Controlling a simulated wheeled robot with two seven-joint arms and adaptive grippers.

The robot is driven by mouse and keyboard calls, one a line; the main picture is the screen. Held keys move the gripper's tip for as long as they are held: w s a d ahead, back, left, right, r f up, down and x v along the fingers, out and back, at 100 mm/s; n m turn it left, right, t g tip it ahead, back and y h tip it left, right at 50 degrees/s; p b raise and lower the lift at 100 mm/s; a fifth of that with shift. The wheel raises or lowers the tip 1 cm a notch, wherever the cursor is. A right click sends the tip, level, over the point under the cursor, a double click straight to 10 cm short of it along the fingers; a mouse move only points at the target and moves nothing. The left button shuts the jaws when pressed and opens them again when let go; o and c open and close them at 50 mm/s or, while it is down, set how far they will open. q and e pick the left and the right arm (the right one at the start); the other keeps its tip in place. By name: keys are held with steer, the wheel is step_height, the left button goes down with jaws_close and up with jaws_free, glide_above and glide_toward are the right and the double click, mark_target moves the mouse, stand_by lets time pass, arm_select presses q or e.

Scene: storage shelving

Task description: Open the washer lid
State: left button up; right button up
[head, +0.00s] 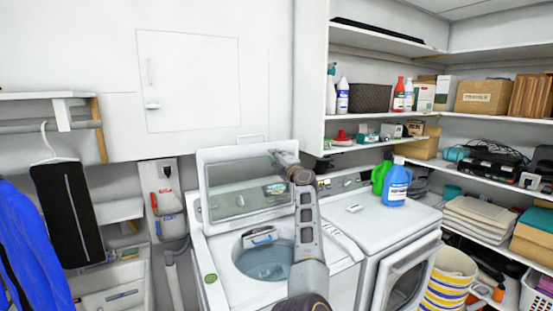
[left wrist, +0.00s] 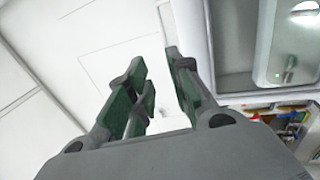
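The white top-loading washer (head: 226,265) stands at the centre of the head view. Its lid (head: 240,151), with a clear window, is raised and leans back, so the round tub (head: 262,262) shows below. My left gripper (head: 280,157) is by the lid's upper right corner, seen small. In the left wrist view my left gripper (left wrist: 163,72) has its fingers apart with nothing between them. The lid's framed window (left wrist: 255,45) shows to the right of the fingers. I cannot tell whether the gripper touches the lid. My right gripper is not in view.
A white dryer (head: 375,222) with its front door (head: 408,277) ajar stands right of the washer. A blue detergent bottle (head: 396,183) and green bottle (head: 379,177) stand on it. Loaded shelves (head: 480,118) line the right wall. A wall cabinet (head: 190,82) hangs above the washer.

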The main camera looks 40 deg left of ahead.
arm_select(q)
steer(key=shift+s+d+f, duration=0.1)
steer(key=shift+s+d, duration=0.05)
steer(key=shift+d, duration=0.2)
steer(key=c, duration=0.5)
jaws_close()
